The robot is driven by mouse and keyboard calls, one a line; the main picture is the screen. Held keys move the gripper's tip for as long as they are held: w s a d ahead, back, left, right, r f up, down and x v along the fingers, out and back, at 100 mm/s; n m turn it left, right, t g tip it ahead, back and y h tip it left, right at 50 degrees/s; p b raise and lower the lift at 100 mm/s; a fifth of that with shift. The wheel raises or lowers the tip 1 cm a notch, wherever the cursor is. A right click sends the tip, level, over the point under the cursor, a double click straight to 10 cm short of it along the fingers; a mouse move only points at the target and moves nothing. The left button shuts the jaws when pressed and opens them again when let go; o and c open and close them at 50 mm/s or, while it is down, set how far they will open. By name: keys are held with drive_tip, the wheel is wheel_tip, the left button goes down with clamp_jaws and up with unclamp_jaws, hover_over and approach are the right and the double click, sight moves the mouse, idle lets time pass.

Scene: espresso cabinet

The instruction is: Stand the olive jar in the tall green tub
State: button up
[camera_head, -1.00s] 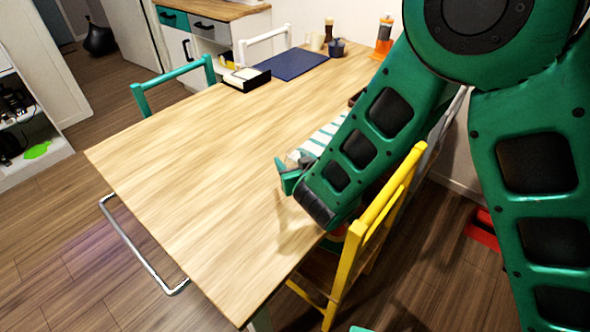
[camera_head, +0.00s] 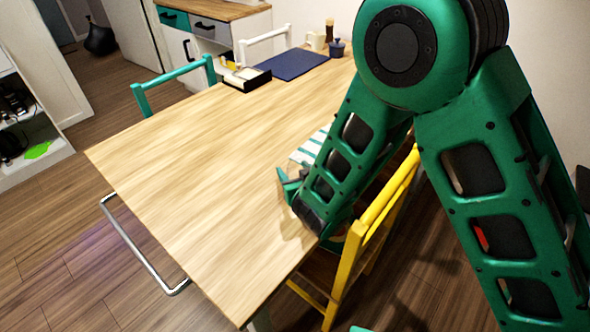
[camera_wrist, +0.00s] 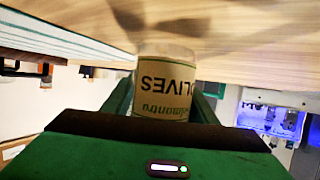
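The olive jar (camera_wrist: 166,80) is in the wrist view, with a pale label reading OLIVES upside down in the picture. It sits between the two green fingers of my gripper (camera_wrist: 164,98), close to both. I cannot tell whether they press on it. In the head view my gripper (camera_head: 287,183) is low over the table's right side, beside the striped mat; my own arm hides most of the jar there. I cannot make out a tall green tub in either view.
The wooden table (camera_head: 190,170) is mostly clear on its left and front. A yellow chair (camera_head: 375,220) stands against its right side. A striped mat (camera_head: 312,147) lies by my arm. A blue mat (camera_head: 292,64), a black tray (camera_head: 247,79) and small containers (camera_head: 337,47) are at the far end.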

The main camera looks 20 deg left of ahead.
drive_tip(key=o, duration=0.3)
drive_tip(key=shift+r, duration=0.1)
